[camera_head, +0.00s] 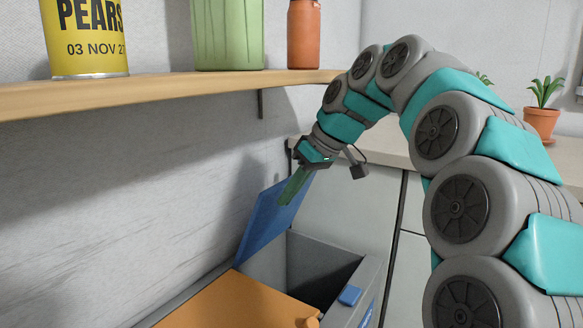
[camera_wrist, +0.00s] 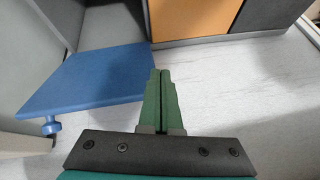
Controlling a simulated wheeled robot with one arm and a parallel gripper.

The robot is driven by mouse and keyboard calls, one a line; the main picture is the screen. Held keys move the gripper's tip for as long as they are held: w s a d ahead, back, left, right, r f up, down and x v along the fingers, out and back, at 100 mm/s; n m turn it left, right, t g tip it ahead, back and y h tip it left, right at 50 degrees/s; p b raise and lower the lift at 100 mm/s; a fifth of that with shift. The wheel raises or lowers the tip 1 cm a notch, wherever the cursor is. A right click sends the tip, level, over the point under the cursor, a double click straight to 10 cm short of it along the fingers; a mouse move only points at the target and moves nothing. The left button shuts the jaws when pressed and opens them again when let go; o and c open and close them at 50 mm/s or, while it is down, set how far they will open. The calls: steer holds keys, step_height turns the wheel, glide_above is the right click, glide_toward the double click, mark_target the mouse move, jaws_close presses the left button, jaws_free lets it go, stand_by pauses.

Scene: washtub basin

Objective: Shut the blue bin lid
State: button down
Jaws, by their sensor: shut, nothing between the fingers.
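The blue bin lid (camera_head: 268,218) stands raised and tilted back toward the wall, hinged on the grey bin. In the wrist view the blue lid (camera_wrist: 90,80) fills the left middle. The grey bin (camera_head: 372,280) is open, with a dark inside and a blue tab (camera_head: 350,295) on its front rim. My gripper (camera_head: 284,202) is shut and empty. Its green fingers overlap the upper part of the lid in the head view; in the wrist view the fingertips (camera_wrist: 160,72) lie at the lid's right edge. I cannot tell if they touch it.
An orange lid (camera_head: 235,305) lies closed beside the open compartment. Above is a wooden shelf (camera_head: 180,92) with a yellow can (camera_head: 85,40), a green container (camera_head: 228,35) and an orange bottle (camera_head: 303,35). A counter with a potted plant (camera_head: 541,122) stands at the right.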

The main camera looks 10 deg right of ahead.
steer(key=w+d+r+n+t, duration=0.2)
steer(key=w+d+r+t, duration=0.1)
steer(key=w+d+r, duration=0.6)
steer(key=shift+y, duration=0.3)
steer(key=p+x, duration=0.1)
steer(key=x, duration=1.1)
steer(key=shift+s+d+f, duration=0.15)
steer(key=shift+s, duration=0.05)
